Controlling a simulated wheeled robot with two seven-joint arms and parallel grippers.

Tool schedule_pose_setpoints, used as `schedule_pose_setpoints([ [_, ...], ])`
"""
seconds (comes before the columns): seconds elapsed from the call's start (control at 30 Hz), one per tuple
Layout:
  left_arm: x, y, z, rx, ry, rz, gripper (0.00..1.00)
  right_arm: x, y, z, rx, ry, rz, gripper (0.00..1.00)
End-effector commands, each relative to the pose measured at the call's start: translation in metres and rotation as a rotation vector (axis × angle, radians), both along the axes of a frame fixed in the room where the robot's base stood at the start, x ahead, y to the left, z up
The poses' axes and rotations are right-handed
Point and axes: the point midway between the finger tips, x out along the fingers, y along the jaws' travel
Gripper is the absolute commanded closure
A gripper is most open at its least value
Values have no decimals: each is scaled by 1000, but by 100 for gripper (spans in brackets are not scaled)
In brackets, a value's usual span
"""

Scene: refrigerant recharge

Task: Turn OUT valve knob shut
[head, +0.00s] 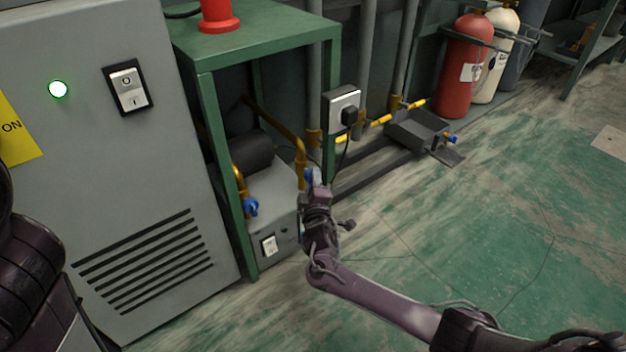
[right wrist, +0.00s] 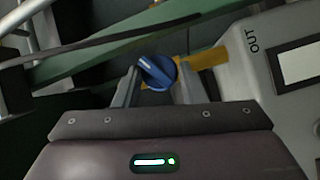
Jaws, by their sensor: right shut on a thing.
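The OUT valve knob (right wrist: 157,72) is blue and sits on a brass pipe next to the printed word OUT in the right wrist view. In the head view the knob (head: 309,176) shows just past my right gripper (head: 313,187). My right gripper is shut on this knob, with one finger on each side of it in the right wrist view. The recovery machine (head: 272,212) is a grey box low in the green frame. A second blue knob (head: 251,207) is on its left pipe. My left gripper is out of view; only part of my left arm shows at the left edge.
A green metal frame (head: 207,110) stands around the machine. A grey cabinet (head: 150,190) with a lit button is at the left. A socket box (head: 341,105) with a black plug and cable hangs behind my right gripper. Gas cylinders (head: 466,70) stand at the back. Floor is clear at right.

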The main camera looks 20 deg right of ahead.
Motion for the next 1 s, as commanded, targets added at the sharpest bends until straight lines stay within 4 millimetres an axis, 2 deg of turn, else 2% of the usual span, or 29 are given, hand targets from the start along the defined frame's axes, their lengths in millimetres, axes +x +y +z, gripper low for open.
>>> schedule_pose_setpoints([
  [0.7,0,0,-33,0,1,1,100,2,-4,-11,-635,-231,0,86],
  [1.0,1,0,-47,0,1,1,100,2,-5,-11,-845,-309,1,86],
])
